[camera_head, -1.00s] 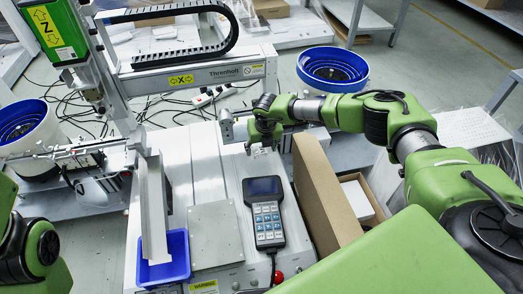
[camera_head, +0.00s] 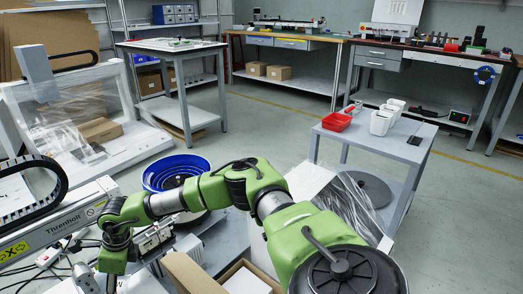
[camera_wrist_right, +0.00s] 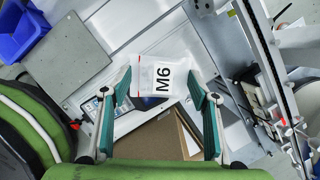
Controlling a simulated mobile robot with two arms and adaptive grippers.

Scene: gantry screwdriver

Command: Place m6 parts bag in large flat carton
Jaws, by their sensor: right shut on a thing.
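In the right wrist view my right gripper (camera_wrist_right: 160,90) is shut on the m6 parts bag (camera_wrist_right: 163,76), a small clear-white bag with a black M6 label, held between its two fingers. In the head view my right arm reaches to the lower left, and its fingertips and the bag are not visible there. An open brown carton (camera_head: 190,272) stands at the bottom edge of the head view, partly cut off, with something white inside. A brown carton (camera_wrist_right: 150,140) also shows below the bag in the wrist view. My left gripper is out of view.
A blue-rimmed bowl feeder (camera_head: 160,166) stands behind my right arm. A grey side table (camera_head: 378,140) holds a red bin (camera_head: 337,121) and white bins (camera_head: 382,121). The gantry rail (camera_head: 60,222) is at left. A blue bin (camera_wrist_right: 22,28) shows in the wrist view.

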